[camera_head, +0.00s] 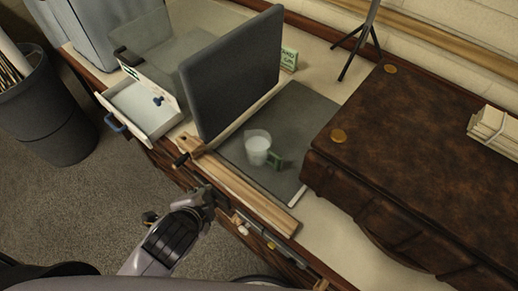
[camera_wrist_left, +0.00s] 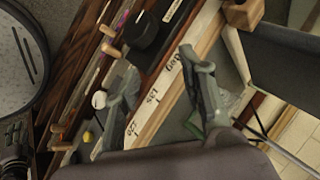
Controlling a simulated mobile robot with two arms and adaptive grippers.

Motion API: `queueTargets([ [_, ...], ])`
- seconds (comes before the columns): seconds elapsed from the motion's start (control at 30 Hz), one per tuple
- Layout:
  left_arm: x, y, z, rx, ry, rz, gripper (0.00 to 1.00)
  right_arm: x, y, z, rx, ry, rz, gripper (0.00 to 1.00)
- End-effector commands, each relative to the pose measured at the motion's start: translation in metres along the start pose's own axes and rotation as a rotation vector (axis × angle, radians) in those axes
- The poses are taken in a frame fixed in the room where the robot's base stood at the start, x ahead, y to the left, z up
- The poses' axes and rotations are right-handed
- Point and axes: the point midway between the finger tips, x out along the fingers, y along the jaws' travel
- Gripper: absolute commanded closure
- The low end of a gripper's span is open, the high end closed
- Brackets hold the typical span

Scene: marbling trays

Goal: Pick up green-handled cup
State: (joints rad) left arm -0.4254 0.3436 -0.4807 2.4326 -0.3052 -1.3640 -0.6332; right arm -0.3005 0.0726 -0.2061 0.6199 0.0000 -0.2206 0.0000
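The cup (camera_head: 257,147) is whitish and translucent, with a green block-like handle (camera_head: 275,160) on its right side. It stands upright on a dark grey mat (camera_head: 305,115) behind a wooden strip. My left gripper (camera_head: 208,197) is in front of the desk edge, left of and nearer than the cup, and not touching it. In the left wrist view the two fingers of my left gripper (camera_wrist_left: 158,62) are spread apart with nothing held between them. A translucent shape with a green part shows partly hidden behind the right finger there; I cannot tell surely that it is the cup.
A dark upright panel (camera_head: 235,75) stands left of the cup. A brown leather case (camera_head: 400,150) lies to the right. An open white drawer (camera_head: 145,105) juts out at left. A wooden strip (camera_head: 245,190) runs along the desk front. A black tripod (camera_head: 362,40) stands behind.

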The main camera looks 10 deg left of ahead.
Motion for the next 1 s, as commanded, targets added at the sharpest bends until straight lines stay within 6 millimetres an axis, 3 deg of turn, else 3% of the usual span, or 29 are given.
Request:
queueTargets([
  [0.27,-0.022,-0.017,-0.056,0.938,0.079,-0.310,0.62,0.000,-0.001,-0.001,0.001,0.002,-0.001,0.60],
  [0.4,-0.039,-0.007,-0.079,1.470,0.068,-0.507,0.62,0.000,0.007,0.001,0.002,0.001,0.008,0.60],
  [0.53,-0.053,0.008,-0.091,1.848,0.033,-0.662,0.62,-0.001,0.013,0.002,0.004,-0.001,0.015,0.60],
  [0.63,-0.059,0.017,-0.095,2.009,0.011,-0.734,0.62,-0.001,0.014,0.002,0.004,-0.001,0.017,0.60],
  [0.77,-0.057,0.018,-0.101,2.089,-0.005,-0.773,0.62,-0.002,0.013,0.002,0.004,-0.001,0.016,0.60],
  [1.0,-0.018,0.004,-0.127,2.090,-0.008,-0.774,0.62,-0.008,0.011,0.001,0.003,-0.001,0.013,0.60],
])
